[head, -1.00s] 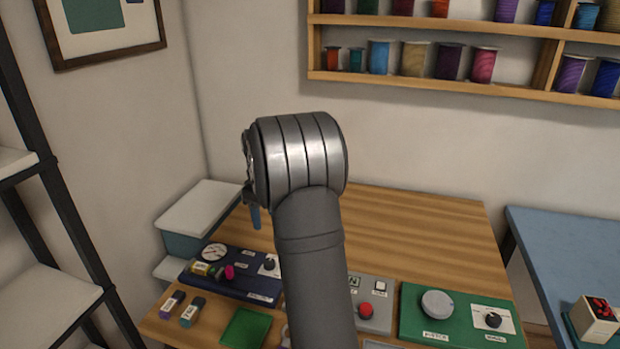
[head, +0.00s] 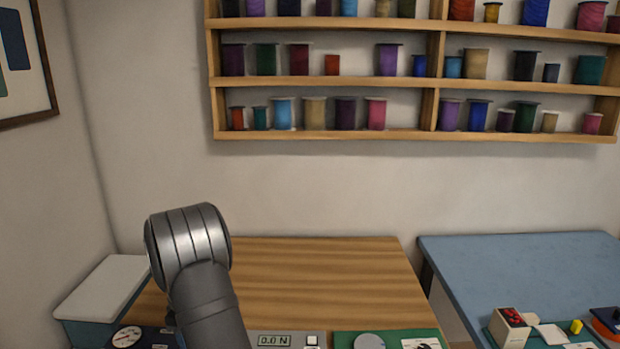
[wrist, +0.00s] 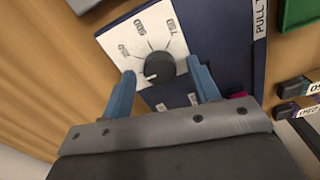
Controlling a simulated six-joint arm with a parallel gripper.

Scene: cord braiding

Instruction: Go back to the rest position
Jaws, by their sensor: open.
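My gripper (wrist: 164,90) shows in the wrist view as two blue fingers spread apart, with nothing held between them. A black knob (wrist: 160,67) on a white dial plate shows beyond and between the fingertips. Whether the fingers touch it I cannot tell. The plate sits on a dark blue panel (wrist: 215,40). In the head view my arm's grey wrist joint stands in front of the wooden table (head: 320,275), and the gripper itself is hidden there.
A white-lidded box (head: 105,285) stands left of the table. A panel with a 0.0 N display (head: 274,340) and a green panel (head: 400,338) lie at the front. A blue table (head: 530,265) stands at right. Shelves of spools (head: 320,83) hang on the back wall.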

